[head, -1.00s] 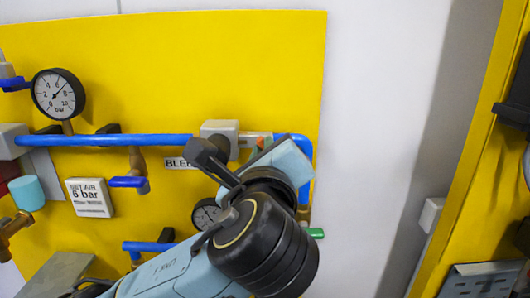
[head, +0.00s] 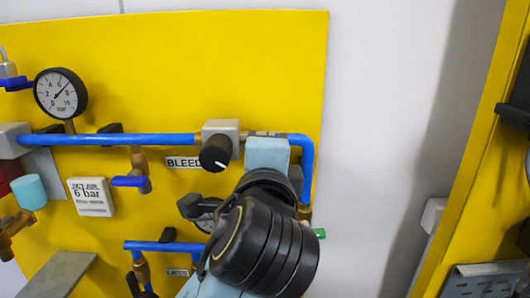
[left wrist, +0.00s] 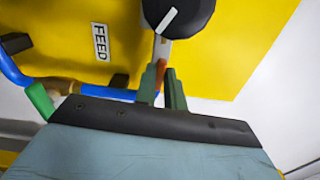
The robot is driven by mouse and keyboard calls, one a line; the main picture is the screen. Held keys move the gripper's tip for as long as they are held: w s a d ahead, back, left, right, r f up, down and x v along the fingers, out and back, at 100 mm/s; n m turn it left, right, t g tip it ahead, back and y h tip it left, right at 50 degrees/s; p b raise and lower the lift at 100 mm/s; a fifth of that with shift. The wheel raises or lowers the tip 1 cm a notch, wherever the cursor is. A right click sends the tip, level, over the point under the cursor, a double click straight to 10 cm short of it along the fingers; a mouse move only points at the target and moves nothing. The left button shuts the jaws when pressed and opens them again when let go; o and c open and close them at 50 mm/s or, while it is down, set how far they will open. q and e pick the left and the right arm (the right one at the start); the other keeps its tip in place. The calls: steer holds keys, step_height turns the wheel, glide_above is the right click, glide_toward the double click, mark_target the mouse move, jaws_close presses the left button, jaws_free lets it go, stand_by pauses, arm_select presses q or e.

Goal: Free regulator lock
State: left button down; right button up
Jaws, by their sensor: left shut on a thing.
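The regulator is a pale grey block (head: 221,127) on the blue pipe, with a black knob (head: 215,154) carrying a white mark. The knob also shows at the top of the left wrist view (left wrist: 180,14). Below it there, a narrow strip with an orange part (left wrist: 161,72), which looks like the regulator lock, lies between the fingers. My left gripper (left wrist: 162,90) has its greenish fingers shut on this strip, just below the knob. In the head view my left wrist and forearm hide the fingertips and the strip. My right gripper is in neither view.
The yellow panel (head: 180,60) holds a large gauge (head: 61,93), a white "6 bar" sign (head: 91,197), a BLEED label (head: 184,163) and blue-handled valves (head: 130,181). A small gauge is partly behind my arm. The white wall right of the panel is clear.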

arm_select(q)
steer(key=shift+n, duration=0.5)
steer(key=c, duration=1.5)
jaws_free()
